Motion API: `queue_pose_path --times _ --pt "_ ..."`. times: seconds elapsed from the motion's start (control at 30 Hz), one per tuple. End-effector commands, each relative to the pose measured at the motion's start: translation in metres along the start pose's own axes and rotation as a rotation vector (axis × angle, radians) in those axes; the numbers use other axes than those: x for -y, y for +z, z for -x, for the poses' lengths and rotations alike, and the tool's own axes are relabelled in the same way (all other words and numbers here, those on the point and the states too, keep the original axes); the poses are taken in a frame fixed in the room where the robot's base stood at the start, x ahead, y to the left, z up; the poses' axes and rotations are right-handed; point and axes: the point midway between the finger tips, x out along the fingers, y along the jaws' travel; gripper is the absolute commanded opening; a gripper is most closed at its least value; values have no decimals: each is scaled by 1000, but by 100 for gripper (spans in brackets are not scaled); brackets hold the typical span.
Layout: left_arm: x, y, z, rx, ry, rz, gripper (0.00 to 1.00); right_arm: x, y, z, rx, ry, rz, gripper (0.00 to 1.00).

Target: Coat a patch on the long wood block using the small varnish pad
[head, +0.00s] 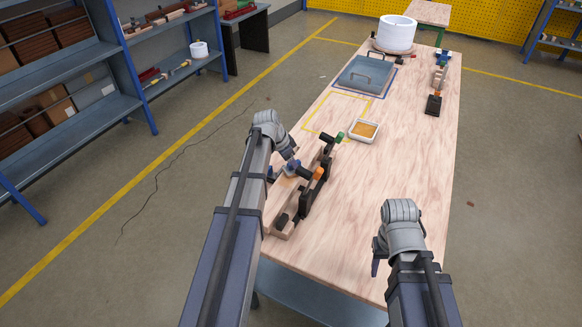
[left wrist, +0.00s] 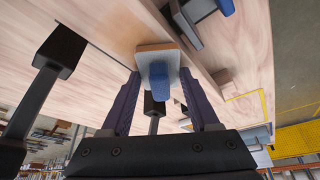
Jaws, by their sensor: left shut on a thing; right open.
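The long wood block (head: 283,192) lies along the left front edge of the table, among black clamps with green and orange ends. My left gripper (head: 290,160) is over the block. It is shut on the blue grip of the small varnish pad (left wrist: 158,52), whose pale flat base shows beyond the fingertips in the left wrist view. The pad is close to the wood, but I cannot tell whether it touches. A shallow white tray of amber varnish (head: 365,130) sits further back. My right gripper (head: 378,257) is open and empty near the right front of the table.
Clamps (head: 317,180) stand close around my left gripper. A blue-grey lidded box (head: 365,75) and a white round tub (head: 396,34) are at the back. Another tool with a black end (head: 433,105) lies at the right edge. The middle and right front of the table (head: 390,170) are clear.

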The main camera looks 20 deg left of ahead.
Motion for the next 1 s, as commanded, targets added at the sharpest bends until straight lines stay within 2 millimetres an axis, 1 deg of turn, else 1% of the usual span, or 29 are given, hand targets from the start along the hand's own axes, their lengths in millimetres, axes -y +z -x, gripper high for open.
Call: queue_pose_path --times 0.03,0.2,0.57,0.77,1.0 --pt "5 -5 -3 0 0 -1 17 0 0 -1 0 0 0 50" --pt "12 -14 -8 0 -1 0 17 0 0 -2 0 0 0 50" --pt "13 -16 -8 0 -2 0 17 0 0 -1 0 0 0 50" --pt "13 -21 4 0 -2 0 17 -1 1 12 0 0 0 50" --pt "12 -30 27 0 -1 0 17 -3 2 36 0 0 0 50"
